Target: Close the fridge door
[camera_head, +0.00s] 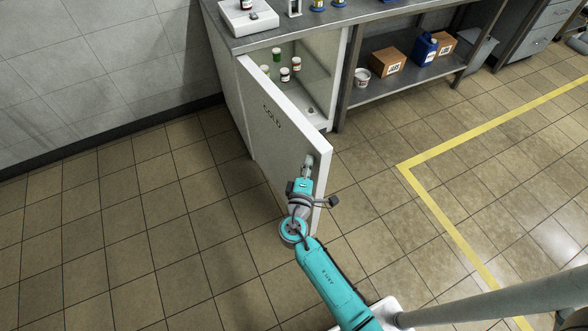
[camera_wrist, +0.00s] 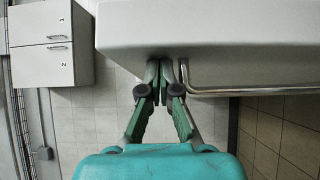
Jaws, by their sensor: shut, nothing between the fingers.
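The fridge (camera_head: 322,62) is a white cabinet under the counter, its front open and its inside showing. Its white door (camera_head: 275,140), marked COLD, is swung wide out into the room, hinged at the far end. My gripper (camera_head: 309,160) is at the outer face of the door, close to its free edge. In the wrist view my gripper (camera_wrist: 160,64) is shut and empty, its tips at the pale door panel (camera_wrist: 210,30); whether they touch it I cannot tell. A grey bar (camera_wrist: 250,90) runs along the panel to the right of the tips.
Small bottles (camera_head: 285,74) stand inside the fridge. To the right, a low shelf (camera_head: 405,79) holds boxes (camera_head: 388,63) and a blue jug (camera_head: 424,48). The tiled floor left of the door is clear. A yellow line (camera_head: 440,215) marks the floor at right.

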